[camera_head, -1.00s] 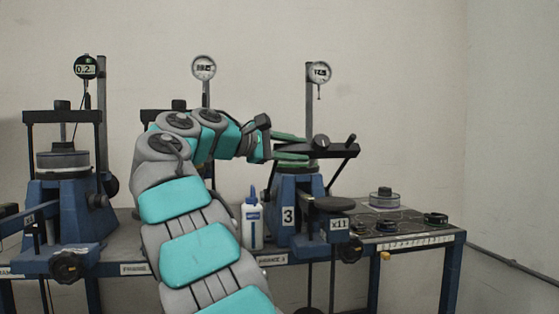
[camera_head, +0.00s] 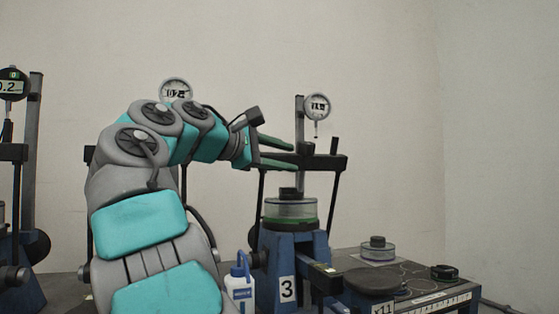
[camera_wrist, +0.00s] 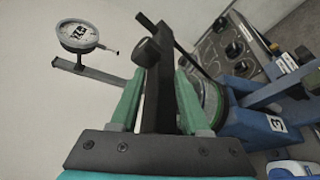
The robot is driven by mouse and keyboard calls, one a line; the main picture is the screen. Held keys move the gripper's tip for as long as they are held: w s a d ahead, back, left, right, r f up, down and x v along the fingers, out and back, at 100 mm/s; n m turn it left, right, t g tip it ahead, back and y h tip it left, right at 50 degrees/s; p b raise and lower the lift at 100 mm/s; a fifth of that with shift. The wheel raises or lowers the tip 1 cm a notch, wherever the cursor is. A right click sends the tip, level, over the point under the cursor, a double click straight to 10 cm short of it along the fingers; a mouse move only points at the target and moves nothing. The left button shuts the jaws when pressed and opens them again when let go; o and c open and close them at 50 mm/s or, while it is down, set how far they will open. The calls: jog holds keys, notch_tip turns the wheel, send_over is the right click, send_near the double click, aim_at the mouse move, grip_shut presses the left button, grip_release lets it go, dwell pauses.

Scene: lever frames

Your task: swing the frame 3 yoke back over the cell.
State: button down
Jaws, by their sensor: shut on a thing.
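Frame 3 is the blue stand (camera_head: 312,250) with a white "3" plate (camera_head: 288,289). Its black yoke has a crossbar (camera_head: 325,161) raised on two side rods, and shows above the cell in the head view. The cell (camera_head: 291,209) is a clear round vessel with a green base and black top knob, seated on the stand. My gripper (camera_head: 293,157) is shut on the crossbar near its left part. In the wrist view the green fingers of my gripper (camera_wrist: 158,78) flank the black yoke bar (camera_wrist: 157,98). Whether the yoke is exactly upright I cannot tell.
A dial gauge (camera_head: 317,106) on a post (camera_head: 299,130) stands just behind the yoke. A white bottle with a blue top (camera_head: 240,285) stands left of the stand. A loose cell (camera_head: 377,248) sits on the bench at right. Another frame stands at far left.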

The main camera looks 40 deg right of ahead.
jog(key=shift+w+d+f, duration=0.1)
jog(key=shift+w+f, duration=0.15)
jog(key=shift+f, duration=0.3)
jog(key=c, duration=0.6)
grip_release()
jog(key=shift+w, duration=0.1)
jog(key=shift+r, duration=0.2)
jog(key=shift+s, duration=0.2)
